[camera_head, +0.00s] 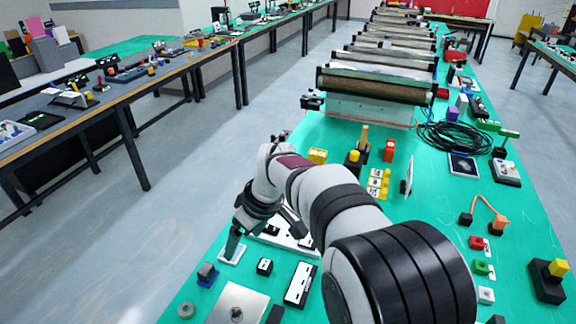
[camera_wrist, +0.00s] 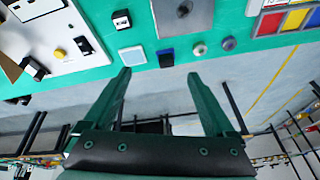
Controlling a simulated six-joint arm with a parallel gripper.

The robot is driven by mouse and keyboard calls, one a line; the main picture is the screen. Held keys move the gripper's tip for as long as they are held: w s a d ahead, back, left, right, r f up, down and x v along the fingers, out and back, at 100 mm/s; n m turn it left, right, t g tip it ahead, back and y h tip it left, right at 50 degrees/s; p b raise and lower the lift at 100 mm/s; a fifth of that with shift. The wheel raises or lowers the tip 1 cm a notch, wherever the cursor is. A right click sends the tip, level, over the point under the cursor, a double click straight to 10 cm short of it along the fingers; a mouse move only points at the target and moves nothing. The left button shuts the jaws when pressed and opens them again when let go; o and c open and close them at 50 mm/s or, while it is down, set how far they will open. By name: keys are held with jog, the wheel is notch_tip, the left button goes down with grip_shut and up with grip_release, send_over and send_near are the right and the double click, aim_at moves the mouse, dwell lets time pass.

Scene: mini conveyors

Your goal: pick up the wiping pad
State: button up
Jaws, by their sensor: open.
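My gripper (camera_wrist: 160,78) is open in the wrist view, with nothing between its two dark green fingers. In the head view my gripper (camera_head: 236,238) is near the left edge of the green table, and one finger hides part of a flat white piece (camera_head: 230,256). The white piece (camera_wrist: 132,57) lies just beyond the left fingertip in the wrist view. I cannot tell for certain which of these is the wiping pad.
A black cube (camera_head: 265,266), a metal plate (camera_head: 238,303), a grey ring (camera_head: 186,310) and a black-and-white box (camera_head: 300,284) lie close by. A white panel (camera_wrist: 58,42) is at upper left in the wrist view. Conveyors (camera_head: 375,86) stand behind; floor lies beyond the table edge.

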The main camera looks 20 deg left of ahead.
aim_at(205, 269)
jog(key=a+f+n, duration=0.1)
jog(key=a+f, duration=0.3)
jog(key=f, duration=0.2)
jog(key=a+f+n, duration=0.1)
jog(key=a+f, duration=0.4)
jog(key=f, duration=0.1)
jog(key=a+f+n, duration=0.1)
jog(key=a+f, duration=0.3)
jog(key=f, duration=0.2)
jog(key=shift+s+a+y, duration=0.15)
jog(key=shift+y, duration=0.15)
grip_shut()
